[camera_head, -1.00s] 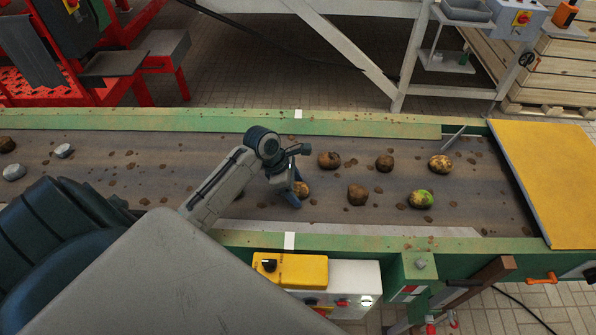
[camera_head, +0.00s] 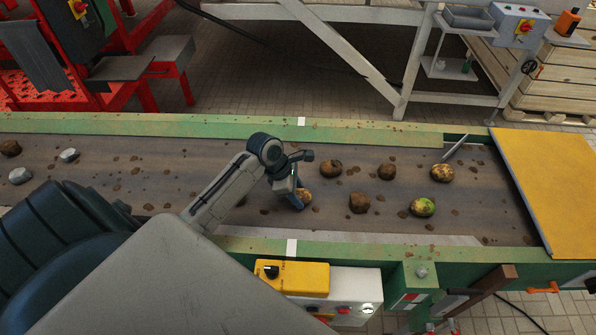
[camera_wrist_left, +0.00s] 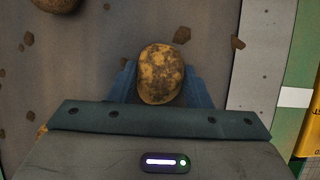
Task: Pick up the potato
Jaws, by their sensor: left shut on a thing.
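A yellow-brown potato with dark soil patches (camera_wrist_left: 161,74) sits between the two blue fingers of my left gripper (camera_wrist_left: 160,88) in the left wrist view. The fingers touch it on both sides and the gripper is shut on it. In the head view my left gripper (camera_head: 298,192) points down at the belt, with the potato (camera_head: 304,196) partly hidden behind it. I cannot tell whether the potato is clear of the belt. My right gripper is not in view.
The brown conveyor belt (camera_head: 215,153) carries several lumps and potatoes to the right, including a greenish potato (camera_head: 423,207) and a yellowish one (camera_head: 441,173). Grey stones (camera_head: 69,155) lie at the left. Green rails (camera_head: 230,124) edge the belt, and a yellow panel (camera_head: 550,185) covers its right end.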

